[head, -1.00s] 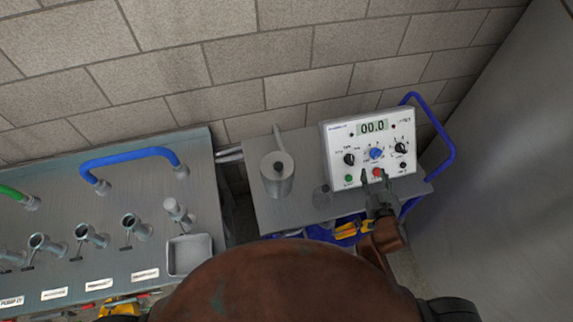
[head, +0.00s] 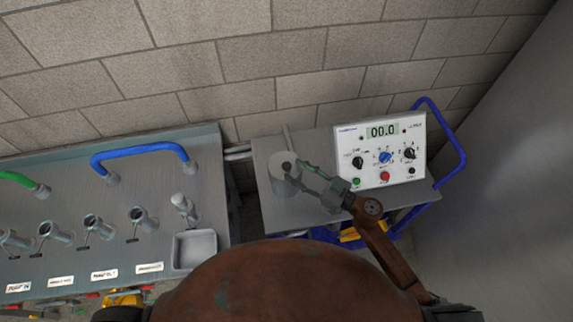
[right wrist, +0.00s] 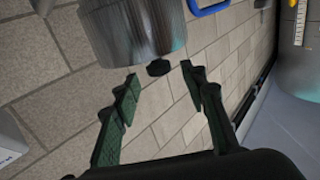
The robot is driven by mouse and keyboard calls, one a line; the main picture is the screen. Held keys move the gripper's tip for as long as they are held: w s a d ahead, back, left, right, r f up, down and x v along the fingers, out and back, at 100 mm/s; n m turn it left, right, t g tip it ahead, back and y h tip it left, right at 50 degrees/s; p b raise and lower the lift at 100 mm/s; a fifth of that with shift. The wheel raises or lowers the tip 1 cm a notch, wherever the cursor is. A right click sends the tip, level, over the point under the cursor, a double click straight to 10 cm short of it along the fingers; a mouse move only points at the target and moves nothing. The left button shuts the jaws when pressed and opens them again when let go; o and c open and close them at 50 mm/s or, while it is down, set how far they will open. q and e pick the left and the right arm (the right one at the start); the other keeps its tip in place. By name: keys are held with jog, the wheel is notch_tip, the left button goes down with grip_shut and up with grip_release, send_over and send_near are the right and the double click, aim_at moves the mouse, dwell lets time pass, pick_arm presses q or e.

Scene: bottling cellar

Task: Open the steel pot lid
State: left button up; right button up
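The steel pot (head: 284,184) stands on the grey cart top (head: 263,212), with its lid on. A small dark knob (right wrist: 158,67) sits on the lid. The pot's steel wall (right wrist: 115,28) fills the top of the right wrist view. My right gripper (head: 304,171) reaches in from the right, with its fingers beside the lid at the pot's upper right. In the right wrist view my right gripper (right wrist: 160,75) is open, and the knob shows between its fingertips. I cannot tell whether they touch it. My left gripper is not in view.
A white control box (head: 378,150) with knobs and a 00.0 display stands right of the pot. A steel panel (head: 75,200) with valves and a blue pipe (head: 140,151) is on the left. A brick wall (head: 220,60) closes the back.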

aim_at(290, 168)
jog(key=shift+x, duration=2.3)
grip_shut()
